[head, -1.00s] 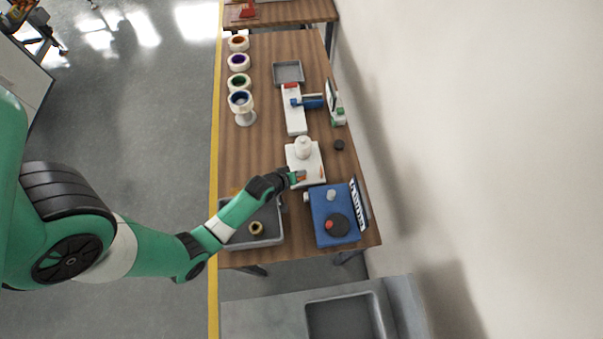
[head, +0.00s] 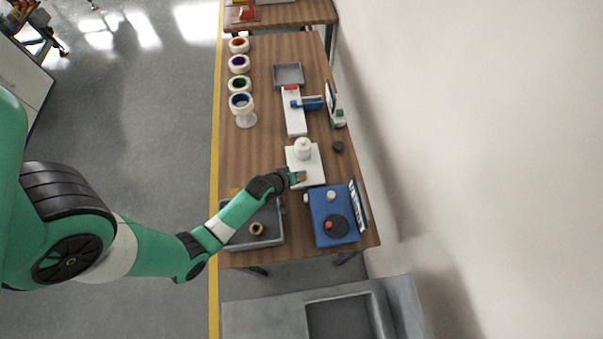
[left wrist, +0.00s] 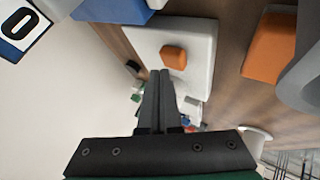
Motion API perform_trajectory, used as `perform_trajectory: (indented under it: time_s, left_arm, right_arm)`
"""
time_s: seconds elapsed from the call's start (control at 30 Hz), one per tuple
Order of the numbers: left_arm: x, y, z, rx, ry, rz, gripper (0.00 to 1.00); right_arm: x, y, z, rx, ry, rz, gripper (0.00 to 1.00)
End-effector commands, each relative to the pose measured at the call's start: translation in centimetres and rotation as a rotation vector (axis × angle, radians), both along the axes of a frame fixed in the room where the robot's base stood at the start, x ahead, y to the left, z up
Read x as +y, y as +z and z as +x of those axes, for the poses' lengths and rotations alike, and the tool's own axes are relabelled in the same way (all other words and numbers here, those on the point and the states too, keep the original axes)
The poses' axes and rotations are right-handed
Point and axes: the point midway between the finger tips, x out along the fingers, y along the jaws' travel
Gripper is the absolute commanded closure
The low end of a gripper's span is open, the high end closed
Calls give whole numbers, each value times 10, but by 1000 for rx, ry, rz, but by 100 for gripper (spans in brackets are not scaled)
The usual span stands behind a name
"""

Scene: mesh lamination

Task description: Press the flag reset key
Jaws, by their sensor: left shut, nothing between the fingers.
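An orange key (left wrist: 173,57) sits on a flat white base (left wrist: 200,45) in the left wrist view; I take it for the flag reset key. The base also shows in the head view (head: 314,166), with a white round-topped part (head: 303,149) on it. My left gripper (left wrist: 160,74) is shut and empty, its fingertips close to the key. I cannot tell whether they touch it. In the head view the left gripper (head: 298,179) is over the base's near left side, next to an orange patch. My right gripper is in neither view.
A blue device (head: 325,205) with a black disc stands just nearer than the base. A grey tray (head: 277,238) holding a ring lies below my left forearm. Several tape rolls (head: 240,84) line the table's left edge. A black puck (head: 338,146) lies right of the base.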

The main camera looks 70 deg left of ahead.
Motion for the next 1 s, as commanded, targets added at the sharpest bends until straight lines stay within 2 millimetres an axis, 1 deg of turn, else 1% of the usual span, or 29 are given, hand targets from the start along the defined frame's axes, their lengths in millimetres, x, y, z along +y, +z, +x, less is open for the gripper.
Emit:
perform_trajectory:
  time_s: [0.03,0.33,0.43,0.9,1.0]
  left_arm:
    - [0,5,0,0,0,0,100]
    - [0,4,0,0,0,0,100]
    - [0,7,0,-1,0,1,100]
    - [0,54,0,-1,0,1,100]
    - [0,56,0,0,1,1,100]
  right_arm:
    - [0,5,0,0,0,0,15]
    - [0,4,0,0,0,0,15]
    - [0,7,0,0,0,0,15]
    - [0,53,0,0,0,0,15]
    - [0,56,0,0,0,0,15]
